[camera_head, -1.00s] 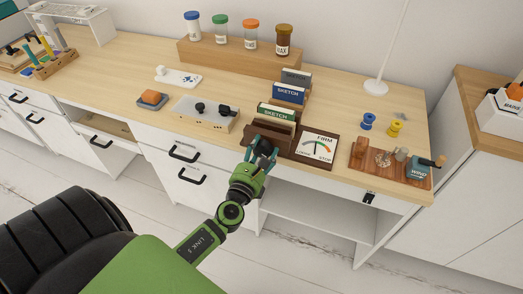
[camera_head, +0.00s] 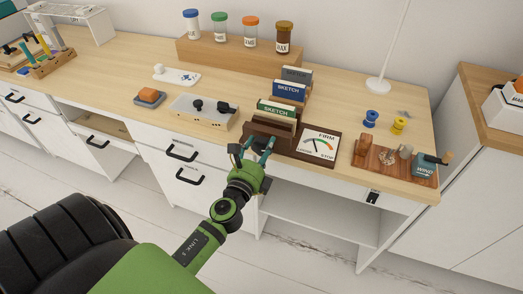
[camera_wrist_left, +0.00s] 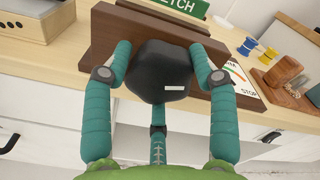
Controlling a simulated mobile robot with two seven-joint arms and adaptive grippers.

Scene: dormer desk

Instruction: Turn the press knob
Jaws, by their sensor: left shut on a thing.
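The press knob (camera_wrist_left: 163,72) is a dark, many-sided knob with a short white mark on its face. It sits at the front of the brown wooden press (camera_head: 304,157); the press board (camera_wrist_left: 110,35) shows behind it in the left wrist view. My left gripper (camera_head: 253,152) has teal fingers and is at the press front by the desk edge. In the wrist view its fingers (camera_wrist_left: 163,78) close around the knob from both sides, with a third below. The knob cannot be made out in the head view. The press dial (camera_head: 318,145) reads FIRM and STOP. My right gripper is not in view.
Sketch books (camera_head: 277,108) stand in the press. Drawers (camera_head: 185,168) lie below the desk edge.

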